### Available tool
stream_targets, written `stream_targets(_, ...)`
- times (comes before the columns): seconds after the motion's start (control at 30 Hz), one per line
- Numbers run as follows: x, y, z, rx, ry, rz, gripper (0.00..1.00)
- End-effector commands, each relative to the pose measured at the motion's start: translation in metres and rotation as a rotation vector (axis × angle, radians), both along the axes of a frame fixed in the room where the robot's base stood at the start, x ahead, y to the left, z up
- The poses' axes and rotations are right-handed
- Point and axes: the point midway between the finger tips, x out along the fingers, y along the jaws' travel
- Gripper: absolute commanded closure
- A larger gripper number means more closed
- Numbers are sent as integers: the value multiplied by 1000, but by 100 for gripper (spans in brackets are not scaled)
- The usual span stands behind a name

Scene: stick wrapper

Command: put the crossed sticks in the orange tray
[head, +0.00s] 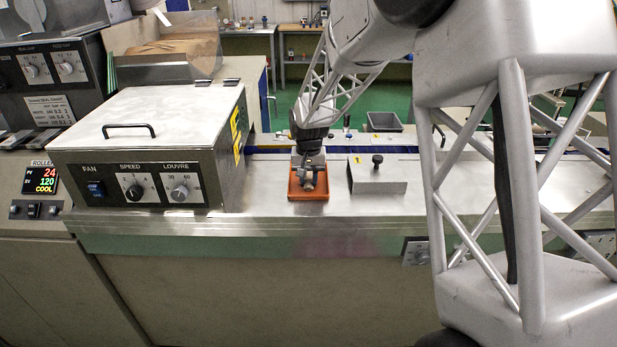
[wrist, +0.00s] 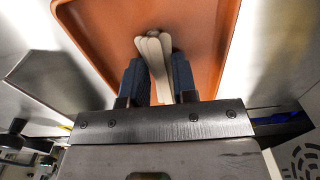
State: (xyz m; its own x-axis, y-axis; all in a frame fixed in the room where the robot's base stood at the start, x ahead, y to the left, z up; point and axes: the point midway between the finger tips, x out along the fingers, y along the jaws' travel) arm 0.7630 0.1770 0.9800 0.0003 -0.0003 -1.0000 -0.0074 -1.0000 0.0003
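The orange tray (head: 308,195) sits on the steel counter, right of the metal oven box, and fills much of the wrist view (wrist: 95,40). My gripper (head: 308,183) points down over the tray. In the wrist view, the pale wooden sticks (wrist: 157,62) lie bunched and slightly fanned between the two dark fingers of my gripper (wrist: 158,80). Both fingers appear to press against the sticks' sides. The sticks' far ends are over the tray's floor; whether they touch it I cannot tell. In the head view the gripper mostly hides the sticks.
A metal block with a black knob and yellow label (head: 377,178) stands close right of the tray. The oven box (head: 160,140) stands to the left. A grey bin (head: 384,121) is farther back. The counter's front edge (head: 300,222) runs just before the tray.

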Motion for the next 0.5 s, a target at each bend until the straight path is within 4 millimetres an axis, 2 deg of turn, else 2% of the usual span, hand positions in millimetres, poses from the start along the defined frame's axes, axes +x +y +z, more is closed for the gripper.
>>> stream_targets(0.03, 0, 0, 0, 0, 0, 0, 66)
stream_targets(0.13, 0, 0, 0, 0, 0, 0, 50)
stream_targets(0.5, 0, 0, 2, 0, 0, 0, 49)
